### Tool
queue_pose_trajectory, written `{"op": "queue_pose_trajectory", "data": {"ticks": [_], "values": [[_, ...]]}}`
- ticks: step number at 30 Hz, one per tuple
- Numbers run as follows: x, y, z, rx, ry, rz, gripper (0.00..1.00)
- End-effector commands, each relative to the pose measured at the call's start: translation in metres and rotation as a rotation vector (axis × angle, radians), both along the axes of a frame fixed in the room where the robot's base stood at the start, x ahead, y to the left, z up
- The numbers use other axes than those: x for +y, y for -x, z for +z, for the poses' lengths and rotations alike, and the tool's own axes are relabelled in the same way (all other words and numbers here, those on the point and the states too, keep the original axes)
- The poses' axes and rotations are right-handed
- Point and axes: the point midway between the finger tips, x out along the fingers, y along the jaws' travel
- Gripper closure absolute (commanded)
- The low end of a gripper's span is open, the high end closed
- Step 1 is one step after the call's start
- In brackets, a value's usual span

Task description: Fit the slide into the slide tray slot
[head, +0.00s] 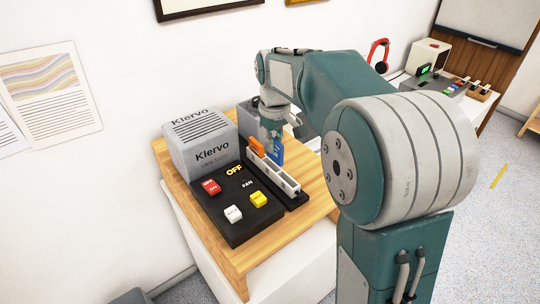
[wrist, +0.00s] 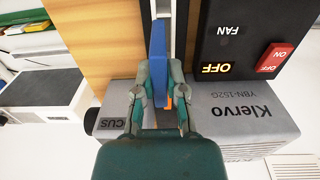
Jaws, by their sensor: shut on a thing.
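The blue slide (head: 277,154) is upright in my gripper (head: 272,132), over or at the far half of the slide tray (head: 286,181). The tray is a long white slotted piece on a black base. In the wrist view my gripper (wrist: 160,78) has a finger on each side of the slide (wrist: 159,52), shut on it. The tray (wrist: 163,8) shows beyond it at the top. An orange piece (head: 257,146) stands at the tray's far end, close to the slide. I cannot tell whether the slide's lower edge is inside a slot.
Left of the tray is a black control panel (head: 238,228) with red, white and yellow buttons. A grey Klervo box (head: 203,145) stands behind it, and another grey box is partly hidden by my arm. All stand on a wooden tabletop (head: 247,262) against the wall.

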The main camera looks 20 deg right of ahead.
Motion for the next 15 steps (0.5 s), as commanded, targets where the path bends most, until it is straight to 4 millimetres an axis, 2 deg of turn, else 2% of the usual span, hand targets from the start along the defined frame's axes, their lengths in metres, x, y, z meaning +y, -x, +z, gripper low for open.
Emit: {"op": "queue_pose_trajectory", "data": {"ticks": [5, 12, 15], "values": [[0.007, -0.005, -0.010, 0.001, -0.001, 0.000, 1.00], [0.009, -0.006, -0.044, 0.004, 0.001, 0.000, 1.00], [0.009, -0.006, -0.046, 0.002, 0.000, 0.000, 1.00]]}}
